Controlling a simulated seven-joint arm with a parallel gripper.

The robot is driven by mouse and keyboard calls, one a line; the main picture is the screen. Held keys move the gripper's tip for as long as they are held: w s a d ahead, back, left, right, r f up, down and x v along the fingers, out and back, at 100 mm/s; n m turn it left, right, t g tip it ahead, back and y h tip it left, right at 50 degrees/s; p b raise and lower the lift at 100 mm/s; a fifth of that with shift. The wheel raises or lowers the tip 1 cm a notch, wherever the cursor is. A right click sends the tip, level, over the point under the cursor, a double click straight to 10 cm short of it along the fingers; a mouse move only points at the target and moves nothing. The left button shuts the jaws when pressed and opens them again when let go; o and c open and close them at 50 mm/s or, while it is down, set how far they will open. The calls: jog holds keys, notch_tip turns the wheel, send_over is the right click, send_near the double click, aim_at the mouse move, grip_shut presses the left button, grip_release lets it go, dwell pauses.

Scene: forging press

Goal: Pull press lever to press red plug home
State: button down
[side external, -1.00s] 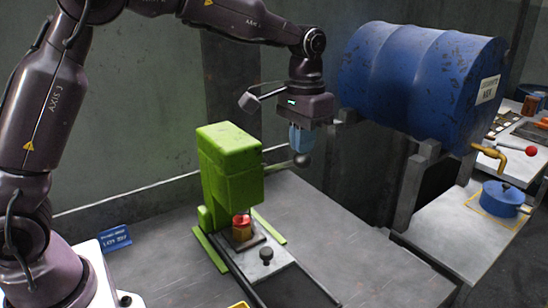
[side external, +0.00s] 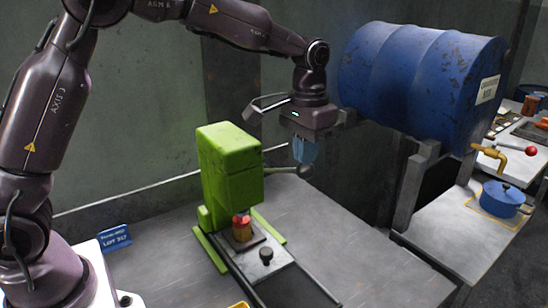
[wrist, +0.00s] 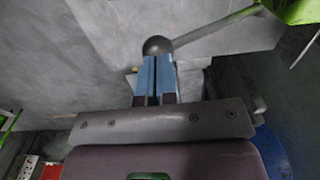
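The green press (side external: 229,170) stands on the grey bench. Its lever points right and ends in a dark ball knob (side external: 304,169), also seen in the wrist view (wrist: 157,45). My gripper (side external: 305,160) has its blue fingers close together, with only a thin gap in the wrist view (wrist: 154,60). The fingertips are at the knob and seem to touch it from above; they do not appear to straddle it. The red plug (side external: 241,218) sits upright in a brass-coloured block (side external: 242,233) under the press head. Its lower part is hidden in the block.
A slide plate with a small black knob (side external: 266,254) lies in front of the press. A big blue drum (side external: 420,80) on a stand is close to the right of my gripper. The bench right of the press is mostly clear.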

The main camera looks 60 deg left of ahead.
aim_at(309, 166)
jog(key=shift+f, duration=0.2)
jog(key=shift+d+f, duration=0.4)
jog(key=shift+f, duration=0.5)
jog(key=shift+d+f, duration=0.25)
jog(key=shift+f, duration=0.6)
jog(key=shift+r, duration=0.1)
jog(key=shift+a+r, duration=0.2)
jog(key=shift+r, duration=0.5)
jog(key=shift+a+r, duration=0.15)
jog(key=shift+r, duration=0.5)
